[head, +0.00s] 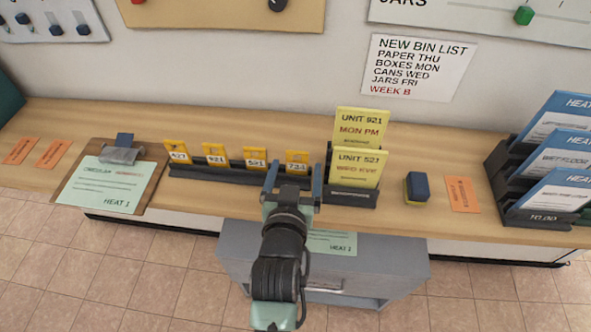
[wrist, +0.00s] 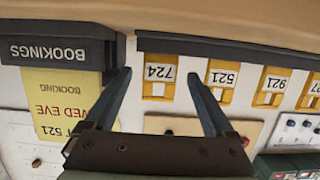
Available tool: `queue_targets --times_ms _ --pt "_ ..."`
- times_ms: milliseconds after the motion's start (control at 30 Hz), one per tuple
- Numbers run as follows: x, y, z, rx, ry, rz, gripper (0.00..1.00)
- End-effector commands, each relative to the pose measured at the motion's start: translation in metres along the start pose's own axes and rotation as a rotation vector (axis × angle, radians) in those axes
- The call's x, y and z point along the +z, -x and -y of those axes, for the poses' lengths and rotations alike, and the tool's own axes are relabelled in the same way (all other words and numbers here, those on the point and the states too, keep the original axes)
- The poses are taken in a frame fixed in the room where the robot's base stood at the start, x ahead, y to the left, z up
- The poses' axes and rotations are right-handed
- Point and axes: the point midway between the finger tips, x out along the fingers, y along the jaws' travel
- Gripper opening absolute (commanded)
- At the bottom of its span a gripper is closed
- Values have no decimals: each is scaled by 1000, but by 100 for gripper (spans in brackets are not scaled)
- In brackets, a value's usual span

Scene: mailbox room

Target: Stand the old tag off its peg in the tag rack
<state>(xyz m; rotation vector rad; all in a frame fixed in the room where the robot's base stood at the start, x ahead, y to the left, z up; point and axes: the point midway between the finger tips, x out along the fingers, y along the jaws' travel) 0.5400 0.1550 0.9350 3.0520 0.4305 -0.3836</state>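The tag rack (head: 225,174) is a long dark holder on the counter with several yellow numbered tags upright in it. The tag marked 724 (head: 297,160) is at its right end; 521 (head: 255,157), 921 (head: 214,154) and one at the left end (head: 177,151) with a hard-to-read number stand beside it. My gripper (head: 293,182) is open in front of tag 724. In the wrist view, upside down, its fingers (wrist: 159,76) are apart with tag 724 (wrist: 159,88) showing between them; contact is not visible. No peg is clearly visible.
The dark bookings holder (head: 349,194) with yellow cards stands just right of my gripper. A clipboard (head: 147,188) lies left, and a blue-yellow block (head: 417,188) sits right. A dark leaflet rack (head: 512,207) is at far right. A grey cabinet (head: 390,260) stands below the counter.

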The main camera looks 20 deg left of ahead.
Motion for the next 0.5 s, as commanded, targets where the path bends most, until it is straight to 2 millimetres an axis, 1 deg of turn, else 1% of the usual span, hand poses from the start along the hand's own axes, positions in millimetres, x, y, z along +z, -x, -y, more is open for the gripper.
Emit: queue_targets --times_ms 267,367,500 --pt "0 3 0 0 0 0 88" --pt "1 11 0 0 0 1 88" --pt "1 34 0 1 0 2 88"
